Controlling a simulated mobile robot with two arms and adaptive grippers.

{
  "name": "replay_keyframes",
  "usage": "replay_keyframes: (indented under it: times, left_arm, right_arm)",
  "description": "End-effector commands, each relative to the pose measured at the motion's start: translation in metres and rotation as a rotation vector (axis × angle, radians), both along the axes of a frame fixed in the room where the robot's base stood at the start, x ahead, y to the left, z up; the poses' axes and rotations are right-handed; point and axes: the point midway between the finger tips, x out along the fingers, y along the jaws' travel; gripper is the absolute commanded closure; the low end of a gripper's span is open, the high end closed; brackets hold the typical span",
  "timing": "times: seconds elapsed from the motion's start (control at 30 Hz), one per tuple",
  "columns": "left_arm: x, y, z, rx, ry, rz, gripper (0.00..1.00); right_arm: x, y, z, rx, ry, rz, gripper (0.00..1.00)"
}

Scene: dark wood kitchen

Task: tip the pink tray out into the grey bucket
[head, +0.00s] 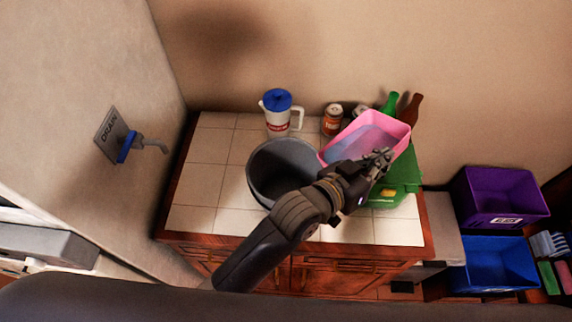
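The pink tray (402,131) is above the right part of the tiled counter, tilted in the picture, partly covering a green container. Its inside looks bluish-grey; I cannot tell whether that is contents or shading. My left gripper (381,158) is at the tray's near rim and appears shut on it; the arm hides part of the contact. The grey bucket (262,172) stands upright on the counter, left of the tray. My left forearm hides its right near side. The visible inside of the bucket is dark. My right gripper is out of view.
A blue-lidded white jug (279,116), a jar (332,119), a green bottle (389,104) and a brown bottle (410,109) stand along the back. The green container (400,180) is under the tray. Purple (499,198) and blue (494,264) bins are at right. The counter's left is clear.

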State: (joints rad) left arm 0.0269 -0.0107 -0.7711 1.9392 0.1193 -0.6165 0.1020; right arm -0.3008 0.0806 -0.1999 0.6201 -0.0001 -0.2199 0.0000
Motion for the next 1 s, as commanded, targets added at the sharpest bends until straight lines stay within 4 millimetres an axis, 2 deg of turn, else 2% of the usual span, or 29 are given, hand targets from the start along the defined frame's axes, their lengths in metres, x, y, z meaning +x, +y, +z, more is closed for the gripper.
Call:
replay_keyframes:
  times: [0.07, 1.0]
  left_arm:
    - [-0.006, 0.003, 0.005, -0.014, -0.002, 0.0, 1.0]
    - [0.001, 0.015, 0.007, -0.096, 0.023, 0.0, 1.0]
  right_arm:
    - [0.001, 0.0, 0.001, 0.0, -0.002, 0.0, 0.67]
    - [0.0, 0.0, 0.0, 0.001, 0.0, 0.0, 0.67]
